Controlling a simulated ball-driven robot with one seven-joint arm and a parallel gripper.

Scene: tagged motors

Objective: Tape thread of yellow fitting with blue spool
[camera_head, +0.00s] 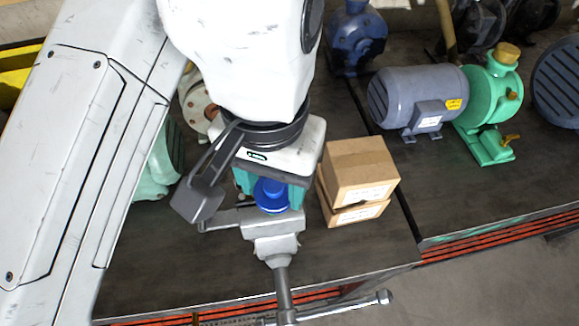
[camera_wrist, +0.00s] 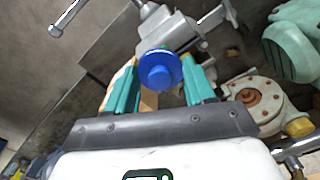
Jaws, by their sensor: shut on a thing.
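The blue spool (camera_wrist: 159,69) is between the two teal fingers of my gripper (camera_wrist: 158,78) in the wrist view, and my gripper is shut on it. In the head view the blue spool (camera_head: 271,194) shows below my wrist, just in front of the grey metal vise (camera_head: 275,240). The vise (camera_wrist: 170,30) is also just beyond the spool in the wrist view. No yellow fitting shows clearly at the vise; the spool and gripper cover part of it. A yellow fitting (camera_wrist: 299,127) shows at the right in the wrist view, by a silver pipe.
Two cardboard boxes (camera_head: 357,180) are stacked just right of my gripper. A grey motor (camera_head: 415,98) with a green pump (camera_head: 490,100) stands farther right. The vise handle (camera_head: 350,307) sticks out past the bench's front edge. The dark bench top (camera_head: 345,250) is bare right of the vise.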

